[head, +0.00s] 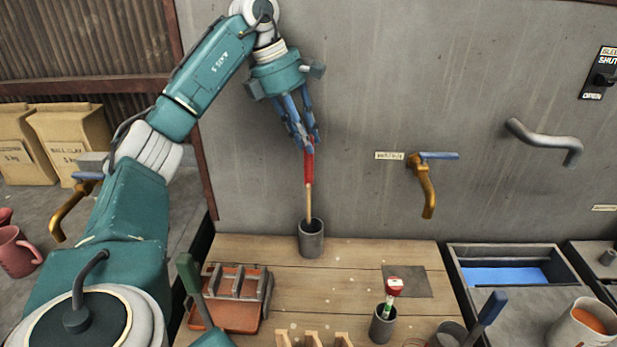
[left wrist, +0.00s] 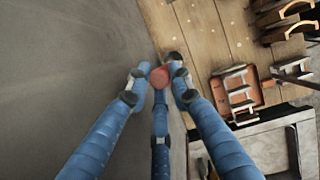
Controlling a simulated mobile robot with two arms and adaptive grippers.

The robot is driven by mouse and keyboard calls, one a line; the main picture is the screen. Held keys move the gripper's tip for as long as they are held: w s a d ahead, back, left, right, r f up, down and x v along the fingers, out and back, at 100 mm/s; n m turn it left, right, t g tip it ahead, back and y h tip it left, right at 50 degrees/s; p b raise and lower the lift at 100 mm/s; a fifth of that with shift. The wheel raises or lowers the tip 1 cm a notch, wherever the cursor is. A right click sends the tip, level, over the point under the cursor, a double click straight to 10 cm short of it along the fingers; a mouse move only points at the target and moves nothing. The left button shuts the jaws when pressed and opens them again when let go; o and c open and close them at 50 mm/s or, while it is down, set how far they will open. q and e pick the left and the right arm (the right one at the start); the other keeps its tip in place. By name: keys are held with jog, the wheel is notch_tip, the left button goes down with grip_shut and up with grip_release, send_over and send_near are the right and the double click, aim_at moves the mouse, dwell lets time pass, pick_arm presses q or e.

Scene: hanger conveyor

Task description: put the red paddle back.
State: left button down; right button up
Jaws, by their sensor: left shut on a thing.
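My left gripper (head: 306,143) is shut on the red paddle (head: 309,165), which hangs upright with its red part at the top and a wooden shaft below. In the left wrist view the paddle's red end (left wrist: 159,77) shows between the blue fingers (left wrist: 158,88). The shaft's lower end is at the mouth of a grey cup (head: 311,242) at the back of the wooden table; how deep it reaches is hidden. My right gripper is not in view.
A second cup (head: 382,325) holds a stick with a red and white head (head: 394,287). An orange tray with a metal rack (head: 238,300) is at front left of the table (head: 350,262). A brass tap (head: 424,190) juts from the wall at right. A basin (head: 507,277) stands right.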

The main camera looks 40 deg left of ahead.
aim_at(309, 182)
pick_arm(q)
jog(key=f, duration=0.8)
jog(key=shift+w+d, duration=0.15)
jog(key=shift+w, duration=0.05)
notch_tip(309, 182, down, 3)
jog(key=shift+d+f, duration=0.1)
jog(key=shift+d, duration=0.05)
jog(key=shift+f, duration=0.45)
jog(key=c, duration=1.9)
grip_release()
jog(key=shift+f, duration=0.1)
jog(key=o, duration=0.4)
jog(key=shift+c, duration=0.2)
jog(key=v, duration=1.2)
